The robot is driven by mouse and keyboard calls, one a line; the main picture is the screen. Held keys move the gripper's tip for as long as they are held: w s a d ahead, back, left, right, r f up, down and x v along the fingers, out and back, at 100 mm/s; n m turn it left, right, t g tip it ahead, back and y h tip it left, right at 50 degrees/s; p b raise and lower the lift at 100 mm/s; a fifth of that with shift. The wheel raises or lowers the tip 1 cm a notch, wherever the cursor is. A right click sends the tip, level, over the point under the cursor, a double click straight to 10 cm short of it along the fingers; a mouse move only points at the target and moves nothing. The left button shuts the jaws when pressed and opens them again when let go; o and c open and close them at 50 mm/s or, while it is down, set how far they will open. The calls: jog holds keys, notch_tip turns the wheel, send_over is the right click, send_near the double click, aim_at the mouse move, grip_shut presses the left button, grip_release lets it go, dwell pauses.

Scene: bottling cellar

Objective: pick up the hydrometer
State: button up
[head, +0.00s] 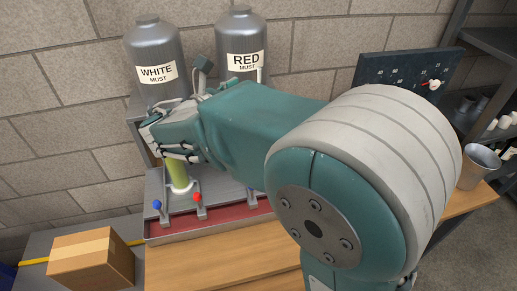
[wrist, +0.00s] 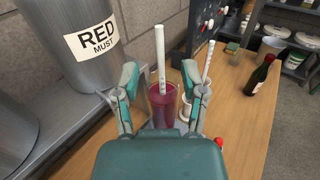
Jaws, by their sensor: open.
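In the wrist view, my gripper (wrist: 160,76) is open, with one finger on each side of a clear cylinder of dark red liquid (wrist: 162,104). A white stem, apparently a hydrometer (wrist: 160,48), stands upright out of this cylinder, between the fingers and apart from both. A second white stem with dark marks (wrist: 208,62) stands just right of the right finger, in another vessel. In the head view, a white stem tip (head: 259,75) shows above my arm; which stem it is, I cannot tell. My arm hides the fingertips and the red cylinder there.
A RED MUST tank (head: 240,42) and a WHITE MUST tank (head: 154,55) stand behind. A yellow-green cylinder (head: 177,173) stands near blue (head: 157,204) and red (head: 197,196) knobs. A dark bottle (wrist: 260,74) stands farther right. A cardboard box (head: 91,258) is at lower left.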

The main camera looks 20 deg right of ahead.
aim_at(259, 79)
jog(key=x, duration=0.4)
jog(key=f+x, duration=0.1)
jog(key=x, duration=0.1)
jog(key=shift+w+d, duration=0.2)
jog(key=shift+w, duration=0.05)
grip_shut()
